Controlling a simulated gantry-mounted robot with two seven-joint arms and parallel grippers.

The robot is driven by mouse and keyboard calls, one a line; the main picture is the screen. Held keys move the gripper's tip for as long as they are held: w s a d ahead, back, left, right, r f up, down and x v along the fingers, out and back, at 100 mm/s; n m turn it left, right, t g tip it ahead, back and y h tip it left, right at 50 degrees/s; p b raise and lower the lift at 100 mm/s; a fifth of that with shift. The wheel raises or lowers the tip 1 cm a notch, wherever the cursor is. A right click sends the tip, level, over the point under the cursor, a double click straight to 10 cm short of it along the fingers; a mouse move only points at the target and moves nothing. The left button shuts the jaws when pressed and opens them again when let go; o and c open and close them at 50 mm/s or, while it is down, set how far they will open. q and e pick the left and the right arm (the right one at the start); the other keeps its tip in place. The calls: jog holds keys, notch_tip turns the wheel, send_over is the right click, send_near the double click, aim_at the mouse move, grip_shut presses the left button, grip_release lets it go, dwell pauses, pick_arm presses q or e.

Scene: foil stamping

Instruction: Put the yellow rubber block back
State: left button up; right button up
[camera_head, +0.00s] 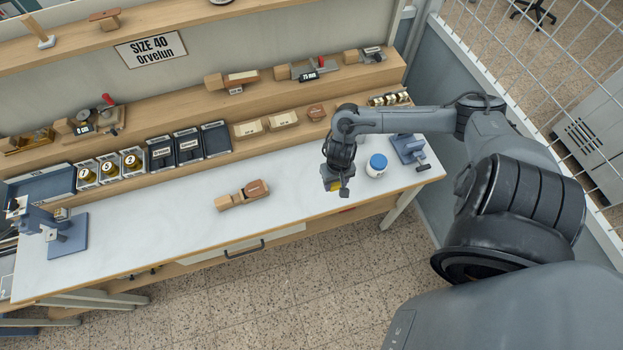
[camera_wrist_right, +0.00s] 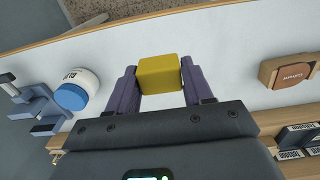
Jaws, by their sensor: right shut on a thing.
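The yellow rubber block (camera_wrist_right: 159,75) sits between the two fingers of my right gripper (camera_wrist_right: 160,84) in the right wrist view. The gripper is shut on it. In the head view my right gripper (camera_head: 334,187) is over the right part of the white worktop, and only a small piece of the yellow block (camera_head: 335,187) shows below it. I cannot tell whether the block is touching the worktop. My left gripper is not in view.
A white jar with a blue lid (camera_head: 376,165) stands just right of my right gripper, with a blue-grey stand (camera_head: 409,149) beyond it. A wooden tool (camera_head: 242,195) lies mid-table. Small wooden blocks (camera_head: 284,120) and black trays (camera_head: 188,146) line the back.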

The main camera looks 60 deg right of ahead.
jog(key=b, duration=0.3)
send_over(311, 180)
notch_tip(311, 180, down, 7)
jog(key=shift+f, duration=0.1)
jog(key=shift+f+b, duration=0.45)
jog(key=shift+f, duration=1.5)
jog(key=shift+f, duration=0.1)
jog(key=o, duration=1)
